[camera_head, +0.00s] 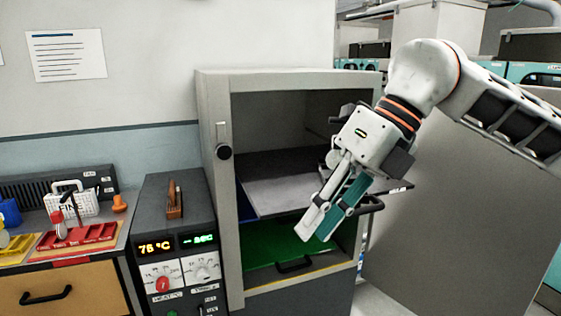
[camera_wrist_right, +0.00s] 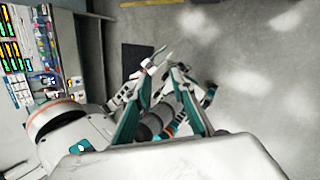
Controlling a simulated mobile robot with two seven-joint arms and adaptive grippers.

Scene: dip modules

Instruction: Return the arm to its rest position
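My right arm comes in from the upper right in the head view. Its right gripper (camera_head: 325,222) hangs tilted down and to the left in front of the open cabinet (camera_head: 213,180). The white and teal fingers show close side by side there. In the right wrist view, the right gripper's fingers (camera_wrist_right: 163,72) stand apart at the tips, with nothing seen held between them. White and dark arm parts, likely mine, show behind the fingers in that view. My left gripper does not show in the head view, and I cannot make it out in the wrist view.
The cabinet holds a grey shelf (camera_head: 290,190) and a green lower surface (camera_head: 270,245). A dark control unit (camera_head: 178,225) with dials stands left of it. Farther left, a bench (camera_head: 40,285) carries red and yellow trays. A grey panel (camera_head: 450,220) stands at right.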

